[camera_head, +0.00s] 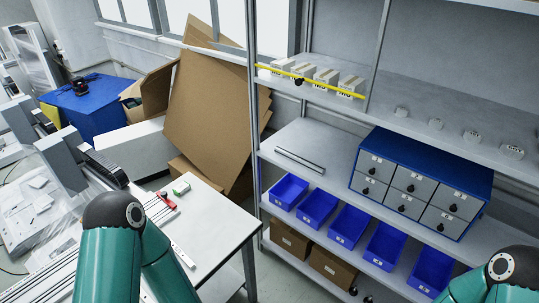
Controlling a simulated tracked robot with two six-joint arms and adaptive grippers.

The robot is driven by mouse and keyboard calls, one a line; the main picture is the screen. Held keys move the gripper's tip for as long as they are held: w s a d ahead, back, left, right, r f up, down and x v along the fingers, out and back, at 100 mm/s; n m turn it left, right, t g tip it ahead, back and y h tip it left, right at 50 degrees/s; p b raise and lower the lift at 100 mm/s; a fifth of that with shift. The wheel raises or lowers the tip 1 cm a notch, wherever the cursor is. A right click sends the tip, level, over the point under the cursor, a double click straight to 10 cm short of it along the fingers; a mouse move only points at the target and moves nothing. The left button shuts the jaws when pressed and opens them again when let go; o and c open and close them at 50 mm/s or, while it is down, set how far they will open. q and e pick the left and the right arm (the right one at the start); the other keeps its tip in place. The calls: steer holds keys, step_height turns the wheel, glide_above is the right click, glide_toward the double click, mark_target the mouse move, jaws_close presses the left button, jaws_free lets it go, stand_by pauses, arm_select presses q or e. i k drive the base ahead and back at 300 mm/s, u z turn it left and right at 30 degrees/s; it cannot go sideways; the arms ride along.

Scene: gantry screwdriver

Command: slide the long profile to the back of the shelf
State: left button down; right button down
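A long, thin metallic profile (300,159) with dark edges lies flat on the middle shelf (325,139), in its left part. It lies at a slant near the shelf's front edge, with bare shelf surface behind it. Nothing touches it. My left arm shows only as teal links at the lower left, and my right arm only as a teal joint at the lower right corner. Neither gripper is in view, and both arms are well apart from the profile.
A blue cabinet (426,182) with grey drawers stands right of the profile. Several blue bins (318,208) sit on the shelf below. A post stands at the shelf's left end. A white table (215,214) is at the left, with large cardboard (208,110) behind it.

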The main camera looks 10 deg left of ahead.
mark_target(301, 161)
steer(key=z, duration=0.05)
steer(key=i, duration=1.05)
steer(key=z, duration=0.75)
